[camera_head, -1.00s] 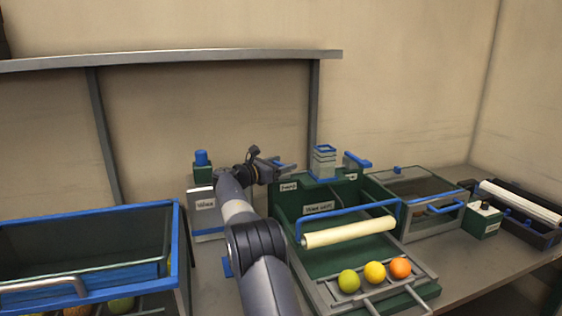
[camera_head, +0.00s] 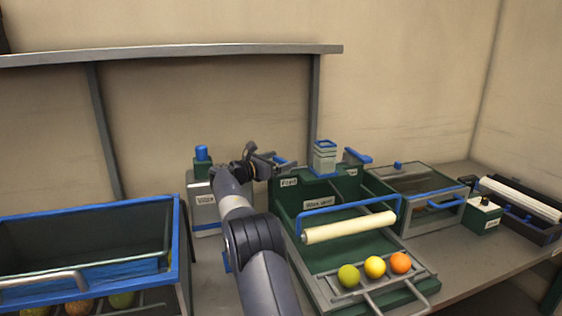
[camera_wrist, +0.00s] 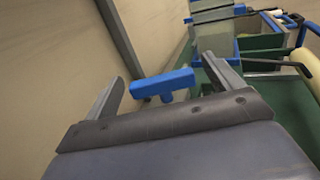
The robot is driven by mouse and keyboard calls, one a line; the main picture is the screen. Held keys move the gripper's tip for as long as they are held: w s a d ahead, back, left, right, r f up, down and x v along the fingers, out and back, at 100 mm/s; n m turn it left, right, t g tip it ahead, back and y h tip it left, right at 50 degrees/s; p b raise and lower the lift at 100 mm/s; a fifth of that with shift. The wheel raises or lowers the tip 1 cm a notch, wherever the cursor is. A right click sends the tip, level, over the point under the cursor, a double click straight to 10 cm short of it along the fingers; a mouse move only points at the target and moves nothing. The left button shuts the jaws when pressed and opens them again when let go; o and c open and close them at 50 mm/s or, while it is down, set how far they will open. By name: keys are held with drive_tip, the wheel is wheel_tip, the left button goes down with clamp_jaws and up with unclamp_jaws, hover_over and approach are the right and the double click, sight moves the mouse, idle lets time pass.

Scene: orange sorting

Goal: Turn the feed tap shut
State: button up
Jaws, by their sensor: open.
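The feed tap's blue T-shaped handle (camera_wrist: 162,84) shows in the wrist view, lying crosswise between my two fingers with its stem below. I cannot tell whether the fingertips reach past it. In the head view, a bit of the blue handle (camera_head: 281,160) shows beside my gripper (camera_head: 274,161), above the "Feed" label at the back left of the green machine (camera_head: 284,212). My gripper is open and empty; its fingers (camera_wrist: 164,78) stand apart on either side of the handle in the wrist view. My gripper partly hides the tap in the head view.
A grey box with a blue-capped top (camera_head: 201,153) stands left of my gripper. A pale block tower (camera_head: 324,157) and another blue handle (camera_head: 357,156) are to the right. A cream roller (camera_head: 350,227) and several fruits lie in front. A shelf (camera_head: 170,55) runs above.

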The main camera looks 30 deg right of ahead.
drive_tip(key=s+a, duration=0.1)
drive_tip(key=a, duration=0.8)
drive_tip(key=shift+s+a, duration=0.15)
drive_tip(key=shift+a, duration=0.25)
drive_tip(key=shift+c, duration=0.2)
